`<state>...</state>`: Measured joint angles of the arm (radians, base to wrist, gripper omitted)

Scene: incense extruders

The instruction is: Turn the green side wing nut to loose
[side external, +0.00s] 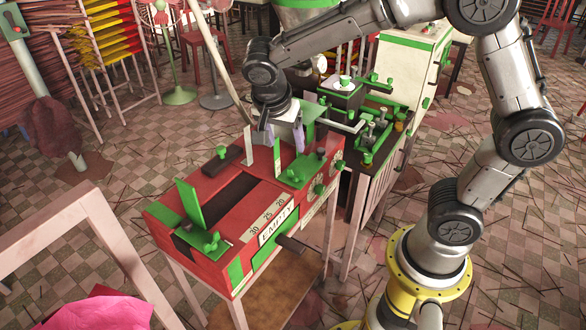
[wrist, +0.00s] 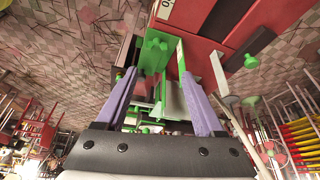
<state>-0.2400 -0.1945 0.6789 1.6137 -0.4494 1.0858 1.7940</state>
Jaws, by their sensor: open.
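The red machine (side external: 232,200) with green parts stands on a table, and part of it shows in the wrist view (wrist: 200,20). Several green knobs or wing nuts sit on it. One green knob (side external: 318,189) is on its front side face, and another (side external: 212,244) is at its left end. I cannot tell for sure which is the side wing nut. My gripper (side external: 284,140) points down, open, over the machine's right end. In the wrist view, a green part (wrist: 153,50) shows just beyond the gap between the pale purple fingers (wrist: 159,75); nothing is visibly held.
A dark bench (side external: 345,125) with green fittings stands close at the right. A pale wooden frame (side external: 95,215) is at the left. Sticks litter the tiled floor.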

